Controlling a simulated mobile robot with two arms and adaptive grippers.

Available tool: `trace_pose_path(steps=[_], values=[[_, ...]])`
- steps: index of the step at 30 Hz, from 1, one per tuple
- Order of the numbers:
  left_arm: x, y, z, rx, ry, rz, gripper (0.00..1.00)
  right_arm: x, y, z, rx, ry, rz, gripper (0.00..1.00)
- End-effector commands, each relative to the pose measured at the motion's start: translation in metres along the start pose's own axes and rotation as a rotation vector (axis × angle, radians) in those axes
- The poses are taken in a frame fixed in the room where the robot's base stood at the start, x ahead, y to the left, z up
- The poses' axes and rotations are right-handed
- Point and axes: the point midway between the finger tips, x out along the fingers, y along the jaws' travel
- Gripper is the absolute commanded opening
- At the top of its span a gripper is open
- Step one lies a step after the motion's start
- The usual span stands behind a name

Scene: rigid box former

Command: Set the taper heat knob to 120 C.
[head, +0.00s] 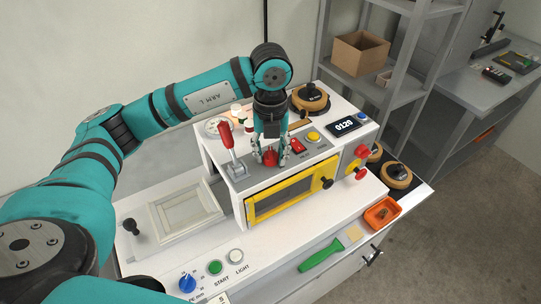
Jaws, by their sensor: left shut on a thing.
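My left gripper (270,153) reaches down from above onto the top of the white machine (222,170). Its fingers are shut on a small red knob (270,158) behind the yellow-framed window. The fingers cover the sides of the knob, so its pointer and any scale cannot be read. I cannot read a label that names this knob. A dark display (345,126) at the right of the machine top reads 0120. My right gripper is out of view.
A red-handled lever (228,140) stands close left of the gripper. A red rocker switch (296,145) and a yellow button (314,137) sit close right. In front are the yellow window frame (249,208), a green-handled tool (320,255) and an orange tray (381,213).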

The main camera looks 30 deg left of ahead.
Motion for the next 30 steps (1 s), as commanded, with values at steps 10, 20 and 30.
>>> trace_pose_path(steps=[10,20,30], values=[[0.0,-0.001,0.0,-0.297,-0.001,-0.003,0.03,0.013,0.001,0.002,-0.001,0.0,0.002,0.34],[-0.001,-0.001,0.0,-0.469,-0.001,-0.003,0.03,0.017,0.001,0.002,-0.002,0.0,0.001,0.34],[-0.001,-0.001,0.001,-0.523,-0.001,-0.004,0.03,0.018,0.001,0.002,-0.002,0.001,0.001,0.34]])
